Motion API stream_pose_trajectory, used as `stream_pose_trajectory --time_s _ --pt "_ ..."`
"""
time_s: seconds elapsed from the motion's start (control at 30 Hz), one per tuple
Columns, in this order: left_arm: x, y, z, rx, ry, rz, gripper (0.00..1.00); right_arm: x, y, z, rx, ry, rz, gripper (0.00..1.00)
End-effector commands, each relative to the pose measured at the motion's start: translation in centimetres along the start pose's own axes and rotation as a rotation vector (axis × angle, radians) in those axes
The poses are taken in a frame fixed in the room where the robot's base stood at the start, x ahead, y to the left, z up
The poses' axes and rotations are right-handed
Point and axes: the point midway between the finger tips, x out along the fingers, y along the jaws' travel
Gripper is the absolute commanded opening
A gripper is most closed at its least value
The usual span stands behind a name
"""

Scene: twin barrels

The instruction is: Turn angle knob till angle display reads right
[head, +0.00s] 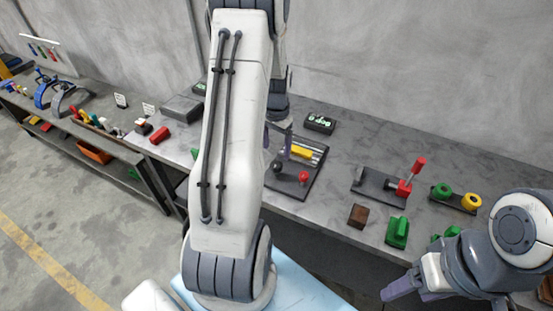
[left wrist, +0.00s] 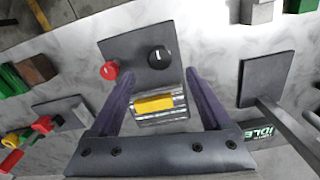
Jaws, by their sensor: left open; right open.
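A dark panel (head: 312,185) on the bench carries a black knob (head: 277,167), a red knob (head: 303,176) and a yellow block (head: 301,151) on a metal rail. In the left wrist view the black knob (left wrist: 160,57) shows a white mark beside the red knob (left wrist: 109,70). A black display (head: 319,123) with green characters stands behind the panel; I cannot read it surely. My left gripper (head: 280,142) is open above the panel, its fingers (left wrist: 155,88) either side of the yellow block (left wrist: 153,103) in the wrist picture, holding nothing. My right gripper (head: 408,291) is open and empty at lower right.
A display reading IDLE (left wrist: 262,132) and another dark plate (left wrist: 265,78) lie right of the panel in the left wrist view. A red lever (head: 416,166), brown block (head: 358,216), green block (head: 397,232) and ring fixture (head: 456,198) are on the right. My left arm hides part of the bench.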

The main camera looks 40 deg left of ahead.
Motion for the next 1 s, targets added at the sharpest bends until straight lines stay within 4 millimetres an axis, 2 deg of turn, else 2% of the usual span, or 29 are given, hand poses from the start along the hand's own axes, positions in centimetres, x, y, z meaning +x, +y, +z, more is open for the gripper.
stream_pose_trajectory --time_s 0.1,0.3,0.87,0.97,1.0 --pt "-2.0 0.0 -0.1 0.0 0.004 -0.002 0.82 0.5 0.0 0.0 0.0 0.0 0.0 0.69" --pt "-3.7 0.0 0.0 0.0 0.001 -0.001 0.82 0.7 0.1 0.0 -0.001 0.0 0.0 0.69" --pt "-3.9 0.0 0.0 0.001 0.0 0.0 0.82 0.7 0.1 0.0 0.0 0.0 0.0 0.69" --pt "-4.3 1.2 -0.2 0.019 0.003 0.0 0.82 0.7 0.1 0.0 0.0 0.0 0.0 0.69" --pt "-4.7 2.4 -0.3 0.036 0.006 0.0 0.82 0.7 0.1 0.0 0.0 0.0 0.0 0.69"
